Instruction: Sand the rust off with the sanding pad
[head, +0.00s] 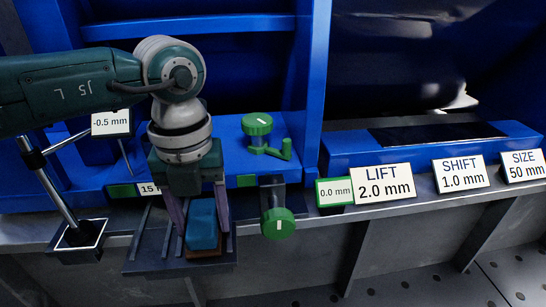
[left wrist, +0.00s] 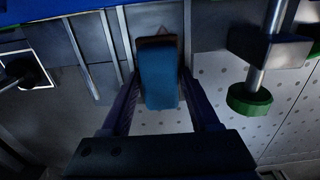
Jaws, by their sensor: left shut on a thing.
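The sanding pad (head: 202,222) is a blue block with a brown underside layer. My left gripper (head: 201,210) comes down from above at the front of the blue frame and is shut on the pad, one finger on each side. In the left wrist view the pad (left wrist: 158,80) sits between the fingers, with its brown layer showing at the far end. The pad is over a small grey slotted tray (head: 150,265); whether it touches the tray I cannot tell. I cannot make out any rust patch. My right gripper is not in view.
A green knob (head: 257,124) stands on the blue foot, and another green knob (head: 278,223) sticks out in front, right of the pad. A metal post (head: 60,195) stands left. A dark patch (head: 435,132) lies on the right blue foot, behind labels including LIFT (head: 381,184).

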